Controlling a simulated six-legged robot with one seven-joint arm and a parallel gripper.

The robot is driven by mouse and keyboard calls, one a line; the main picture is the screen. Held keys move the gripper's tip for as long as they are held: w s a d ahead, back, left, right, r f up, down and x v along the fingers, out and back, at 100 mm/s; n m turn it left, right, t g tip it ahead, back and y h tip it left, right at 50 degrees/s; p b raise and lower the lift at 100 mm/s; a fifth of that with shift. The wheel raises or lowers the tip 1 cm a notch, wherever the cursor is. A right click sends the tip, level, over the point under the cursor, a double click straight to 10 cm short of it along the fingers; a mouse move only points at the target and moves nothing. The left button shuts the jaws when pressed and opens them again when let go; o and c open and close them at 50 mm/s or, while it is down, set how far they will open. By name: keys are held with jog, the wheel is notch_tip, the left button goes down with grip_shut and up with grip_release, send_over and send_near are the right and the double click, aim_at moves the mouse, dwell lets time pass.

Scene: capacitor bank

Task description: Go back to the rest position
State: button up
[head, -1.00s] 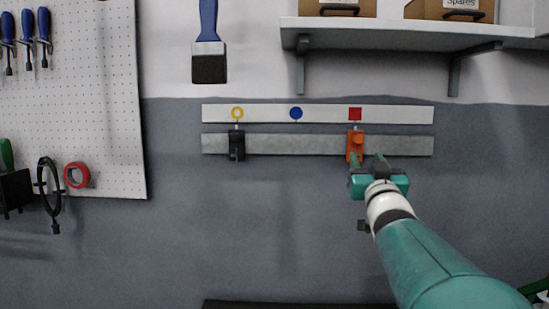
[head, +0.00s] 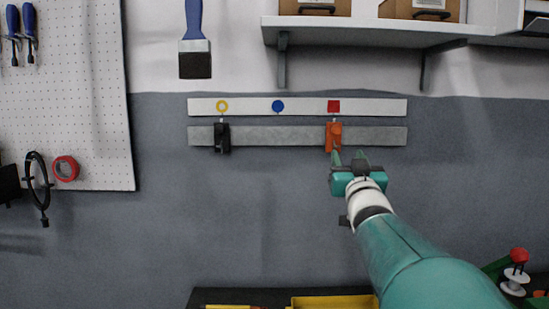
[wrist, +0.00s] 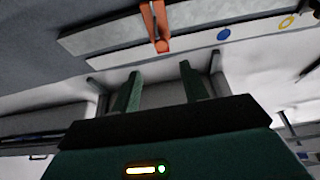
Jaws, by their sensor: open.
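My gripper (head: 349,157) is open and empty, pointing at the wall just below the orange clamp-like piece (head: 334,136). A black piece (head: 222,138) sits on the same grey rail (head: 275,136) under the yellow ring mark.
A shelf (head: 360,30) with boxes is at upper right. A pegboard (head: 85,100) with tools is at left, and a brush (head: 195,45) hangs near it. A yellow tray (head: 335,302) shows at the bottom edge, a red-topped item (head: 518,256) at lower right. The wall below the rail is clear.

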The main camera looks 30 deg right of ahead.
jog(key=w+a+f+g+y, duration=0.1)
jog(key=a+f+g+y, duration=0.2)
jog(key=a+f, duration=0.65)
jog(key=s+a+f+n+g+y, duration=0.3)
jog(key=s+a+f+g+y, duration=0.1)
jog(key=s+a+f, duration=0.4)
jog(key=s+a+f+n+g+y, duration=0.3)
jog(key=s+a+f+g, duration=0.3)
jog(key=s+a+f, duration=0.3)
jog(key=a+f+y, duration=0.1)
jog(key=a+f, duration=0.3)
jog(key=a, duration=0.3)
jog(key=shift+s+a+g, duration=0.2)
jog(key=shift+a+g, duration=0.2)
